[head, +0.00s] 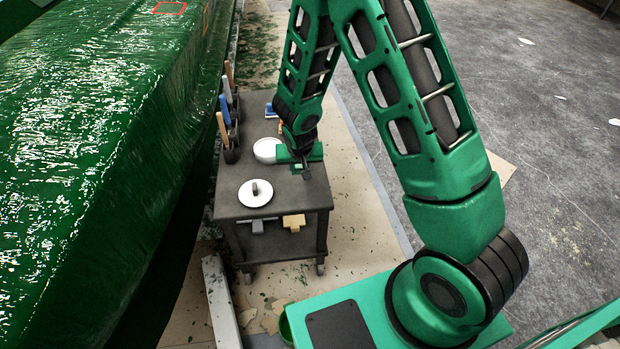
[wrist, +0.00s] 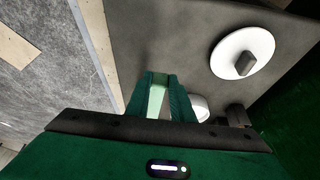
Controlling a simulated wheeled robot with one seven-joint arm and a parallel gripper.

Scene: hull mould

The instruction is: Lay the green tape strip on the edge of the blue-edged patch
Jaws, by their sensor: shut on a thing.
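My gripper (head: 306,172) is low over the dark top of the cart (head: 285,203) in the head view. In the wrist view, my gripper (wrist: 165,80) has its two green fingers close together with a pale green strip (wrist: 155,99) between them, which looks like the green tape strip. In the head view the strip is too small to make out. I see no blue-edged patch in either view. A red-edged outline (head: 169,8) lies on the wet green hull (head: 85,110) at the top left.
A white bowl (head: 265,149) stands beside my gripper. A white disc with a dark knob (head: 250,200) lies near the cart's front. Handled tools (head: 224,112) stand along its left edge, by the hull. Grey floor is open at right.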

